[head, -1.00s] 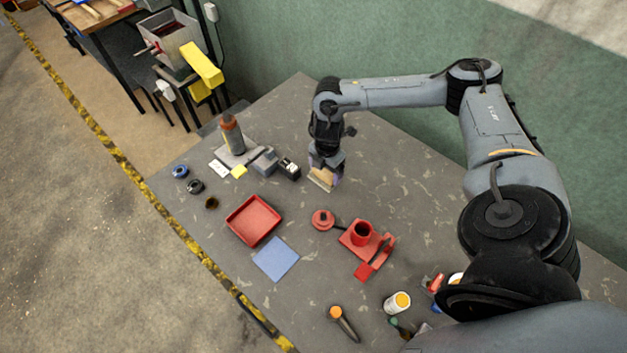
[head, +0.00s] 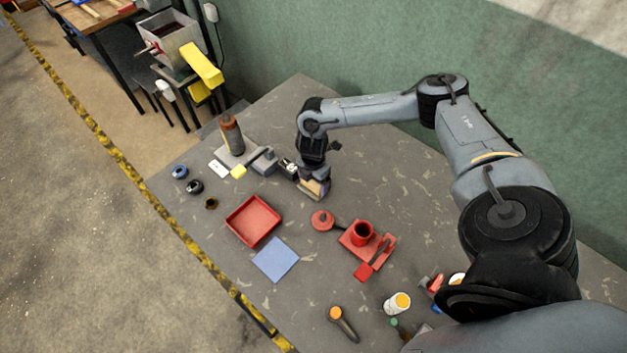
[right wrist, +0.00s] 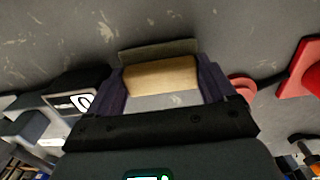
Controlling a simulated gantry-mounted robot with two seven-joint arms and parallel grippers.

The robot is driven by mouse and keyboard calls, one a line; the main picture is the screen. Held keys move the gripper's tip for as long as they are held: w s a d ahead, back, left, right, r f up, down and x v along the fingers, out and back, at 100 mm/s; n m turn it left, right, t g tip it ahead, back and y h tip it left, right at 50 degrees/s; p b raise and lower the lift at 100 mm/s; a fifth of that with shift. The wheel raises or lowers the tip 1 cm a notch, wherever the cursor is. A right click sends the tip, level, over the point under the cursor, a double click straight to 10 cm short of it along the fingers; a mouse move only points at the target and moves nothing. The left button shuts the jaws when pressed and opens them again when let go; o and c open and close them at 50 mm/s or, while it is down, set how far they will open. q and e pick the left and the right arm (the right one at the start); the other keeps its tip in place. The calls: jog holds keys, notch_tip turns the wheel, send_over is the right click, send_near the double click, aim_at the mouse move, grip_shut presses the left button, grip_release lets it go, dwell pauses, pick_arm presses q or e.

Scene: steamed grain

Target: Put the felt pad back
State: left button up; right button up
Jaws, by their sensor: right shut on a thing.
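My right gripper (head: 313,187) is shut on a tan block with a grey-green layer along its far side. This looks like the felt pad (right wrist: 160,75), and it sits between the two dark purple fingers in the right wrist view. In the head view the block is at or just above the grey table, right of the small black box; I cannot tell whether it touches the table. My left gripper is not in view.
A small black box (head: 288,168) and grey blocks stand close left of my gripper. A red lid (head: 322,220), a red stand with a cup (head: 362,234), a red tray (head: 238,235) and a blue square (head: 275,259) lie nearer. The table (head: 385,175) is clear to the right.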

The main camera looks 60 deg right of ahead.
jog(key=shift+f, duration=0.15)
jog(key=o, duration=1.2)
